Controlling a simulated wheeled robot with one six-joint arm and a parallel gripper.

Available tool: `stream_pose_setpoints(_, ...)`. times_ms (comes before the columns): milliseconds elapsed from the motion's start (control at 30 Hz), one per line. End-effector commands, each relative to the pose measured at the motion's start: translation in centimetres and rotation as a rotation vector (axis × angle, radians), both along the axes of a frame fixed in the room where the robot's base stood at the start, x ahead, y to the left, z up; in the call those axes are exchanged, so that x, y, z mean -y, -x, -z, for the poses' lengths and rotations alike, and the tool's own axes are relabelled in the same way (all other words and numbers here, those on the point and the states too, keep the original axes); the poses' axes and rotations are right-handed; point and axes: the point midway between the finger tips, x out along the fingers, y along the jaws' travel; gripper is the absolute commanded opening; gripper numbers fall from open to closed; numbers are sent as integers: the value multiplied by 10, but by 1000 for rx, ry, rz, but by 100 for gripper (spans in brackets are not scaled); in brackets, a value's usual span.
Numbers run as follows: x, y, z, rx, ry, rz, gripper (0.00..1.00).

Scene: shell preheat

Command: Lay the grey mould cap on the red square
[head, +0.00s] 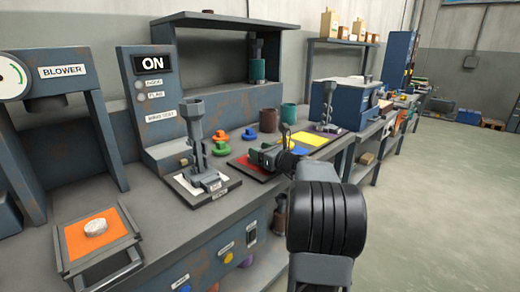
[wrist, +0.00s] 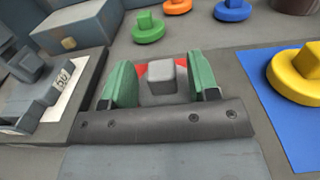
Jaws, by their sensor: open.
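The grey mould cap (wrist: 161,76) shows its block-shaped knob between the two green fingers of my gripper (wrist: 161,84). My gripper is open, with one finger on each side of the knob. The red square (wrist: 140,68) shows in small patches beside the cap, which appears to sit on it. The cap's lower part is hidden by my gripper, so I cannot tell how well it is centred. In the head view, my gripper (head: 268,156) is low over the red square (head: 242,164), and the cap cannot be made out there.
A yellow cap (wrist: 300,78) sits on a blue square (wrist: 270,110) to the right. Green (wrist: 148,28), orange (wrist: 176,6) and blue (wrist: 232,10) caps stand behind. A clamp stand (head: 195,150) is close on the left. An orange tray (head: 75,240) holds a pale lump.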

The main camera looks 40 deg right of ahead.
Motion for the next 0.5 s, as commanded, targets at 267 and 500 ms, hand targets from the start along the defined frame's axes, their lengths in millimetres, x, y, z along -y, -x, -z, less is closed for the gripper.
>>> stream_pose_setpoints(267, 12, 58, -1, -3, -5, 7, 55)
stream_pose_setpoints(500, 17, 96, -3, 3, -2, 4, 55)
